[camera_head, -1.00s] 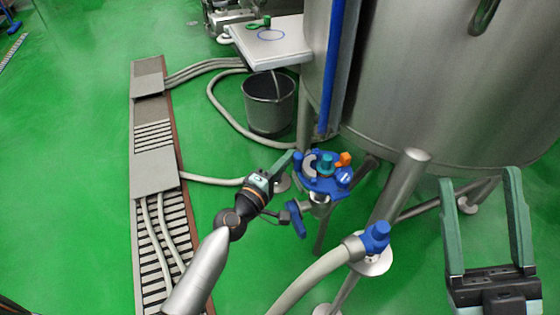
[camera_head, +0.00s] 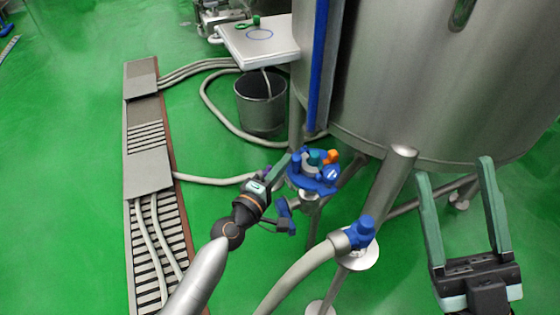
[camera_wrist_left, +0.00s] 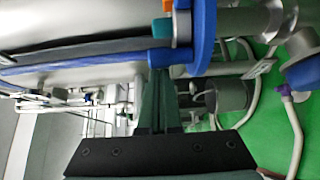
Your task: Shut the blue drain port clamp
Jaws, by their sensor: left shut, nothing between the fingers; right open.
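A blue round fitting (camera_head: 316,181) sits on steel pipework in front of the tank. Teal, grey and orange parts stand on its top; I cannot tell which part is the clamp or how far it is closed. My left gripper (camera_head: 285,161) is shut and empty, its tips at the left edge of the fitting. In the left wrist view the shut fingers (camera_wrist_left: 158,82) reach up to a blue block (camera_wrist_left: 160,57) beside the blue disc (camera_wrist_left: 204,38) and seem to meet it. My right gripper (camera_head: 455,172) is open and empty at the right, well away from the fitting.
A blue handle (camera_head: 284,214) hangs below the fitting. A hose with a blue clamp (camera_head: 357,232) and a slanted steel leg (camera_head: 385,190) stand to the right. The steel tank (camera_head: 440,80) is behind. A bucket (camera_head: 261,105) stands further back. Green floor is open at left.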

